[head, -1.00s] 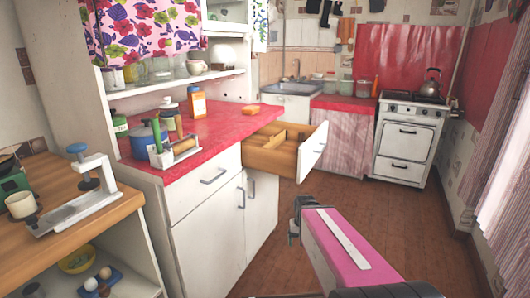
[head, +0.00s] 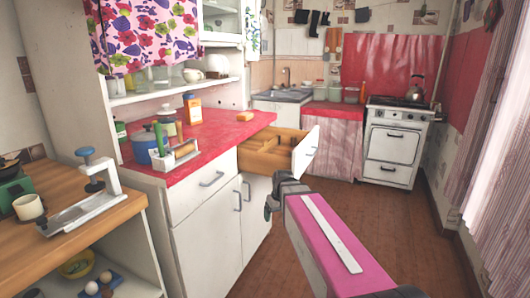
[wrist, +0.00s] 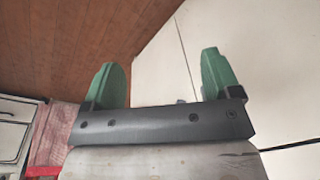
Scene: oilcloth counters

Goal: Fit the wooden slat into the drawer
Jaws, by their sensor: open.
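The drawer (head: 307,152) is pulled out from the white cabinet under the red counter. It has a white front and a light wooden inside. Small brown wooden pieces or dividers (head: 259,162) show in it, too small to tell apart. I cannot make out the wooden slat for certain in either view. My gripper (head: 272,203) is in front of the cabinet, below and nearer than the drawer in the head view. In the wrist view my gripper (wrist: 161,76) has its two green fingers wide apart, with nothing between them.
The red counter (head: 222,131) holds a blue pot, bottles, a small rack (head: 175,158) and an orange block (head: 245,116). A wooden table with a white clamp-like press (head: 88,205) stands at the left. A stove (head: 394,145) stands at the back right. The brown floor is clear.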

